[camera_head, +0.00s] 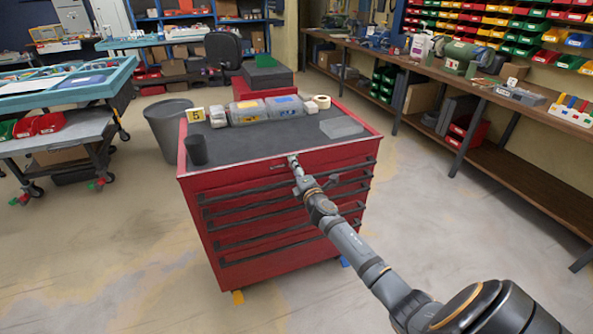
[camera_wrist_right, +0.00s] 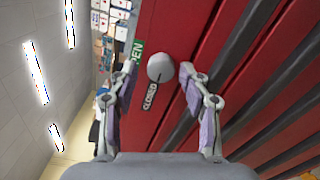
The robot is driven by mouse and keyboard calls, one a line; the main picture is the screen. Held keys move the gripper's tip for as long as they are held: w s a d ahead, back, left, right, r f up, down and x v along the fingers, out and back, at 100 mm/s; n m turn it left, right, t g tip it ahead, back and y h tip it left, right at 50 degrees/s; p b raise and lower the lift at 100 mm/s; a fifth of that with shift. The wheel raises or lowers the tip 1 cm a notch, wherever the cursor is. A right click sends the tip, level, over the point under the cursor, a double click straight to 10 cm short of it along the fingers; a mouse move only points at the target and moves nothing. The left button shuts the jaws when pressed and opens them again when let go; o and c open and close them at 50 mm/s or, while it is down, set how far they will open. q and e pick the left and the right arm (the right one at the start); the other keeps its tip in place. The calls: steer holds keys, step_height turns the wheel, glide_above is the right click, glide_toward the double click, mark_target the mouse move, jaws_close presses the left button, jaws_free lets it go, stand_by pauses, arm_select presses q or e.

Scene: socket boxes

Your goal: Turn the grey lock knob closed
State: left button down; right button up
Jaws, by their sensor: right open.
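The grey lock knob (camera_wrist_right: 160,68) shows in the right wrist view as a round grey disc on the red cabinet front. A green "OPEN" label (camera_wrist_right: 137,50), partly covered, and a pale "CLOSED" label (camera_wrist_right: 150,97) sit beside it. A small dark mark shows on the knob's lower part. My right gripper (camera_wrist_right: 159,72) is open, with one finger on each side of the knob and gaps visible between; I cannot tell the depth. In the head view my right gripper (camera_head: 293,159) is at the cabinet's top front edge and hides the knob. My left gripper is not in view.
The red drawer cabinet (camera_head: 283,246) has several dark drawer handles below my arm. On its top are a dark cup (camera_head: 196,149), clear boxes (camera_head: 265,108) and a tape roll (camera_head: 322,101). A grey bin (camera_head: 170,130) stands left. The floor in front is clear.

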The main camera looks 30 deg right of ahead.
steer(key=shift+f, duration=0.15)
steer(key=v, duration=0.8)
steer(key=s+f+m+g+p, duration=0.25)
steer(key=s+f, duration=0.35)
steer(key=f, duration=0.4)
steer(key=s+d+f+m+g+p, duration=0.1)
steer(key=s+f+m+g, duration=0.35)
steer(key=f, duration=0.65)
steer(key=s+f+m+g+p, duration=0.1)
steer(key=s+f+m+g, duration=0.15)
steer(key=s+f, duration=0.55)
steer(key=s+a+f+m+g+y+p, duration=0.1)
steer(key=s+a+f+m+g, duration=0.1)
steer(key=s+f, duration=0.4)
steer(key=s+a+f+m+g+y+p, duration=0.1)
steer(key=s+a+f+m, duration=0.3)
steer(key=s, duration=1)
steer(key=s+a+f+m+g+y+p, duration=0.1)
steer(key=s+a+f+m+g+p, duration=0.1)
steer(key=s+a+f, duration=0.5)
steer(key=s+m+g, duration=0.1)
steer(key=s+g, duration=0.1)
steer(key=s, duration=0.1)
steer(key=shift+s+f, duration=0.3)
steer(key=shift+s, duration=0.05)
steer(key=shift+a, duration=0.1)
